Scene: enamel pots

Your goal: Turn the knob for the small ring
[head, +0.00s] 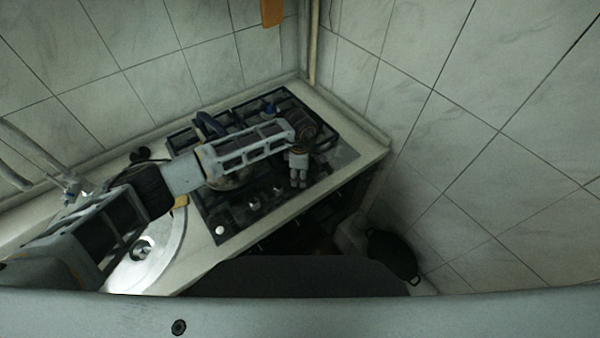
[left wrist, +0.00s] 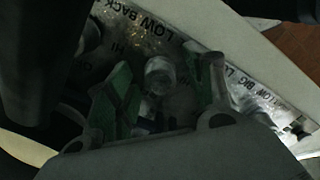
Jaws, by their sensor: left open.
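The cooktop (head: 343,152) is set into a pale counter in the corner, with a row of knobs along its front strip. One pale knob (head: 220,230) shows at the near left end of that strip. My left gripper (head: 298,182) points down over the right part of the front strip. In the left wrist view my left gripper (left wrist: 166,82) is open, its green-padded fingers on either side of a round metal knob (left wrist: 160,72); contact cannot be told. Printed words near it include "LOW BACK", "HI" and "LOW BIG". The small-ring label is not readable. My right gripper is not in view.
A second knob (left wrist: 90,38) is at the upper left of the wrist view. A dark blue pot (head: 208,124) stands on the cooktop behind my arm. A round sink (head: 165,255) lies at left. A black pot (head: 392,256) sits low at right. Tiled walls close the corner.

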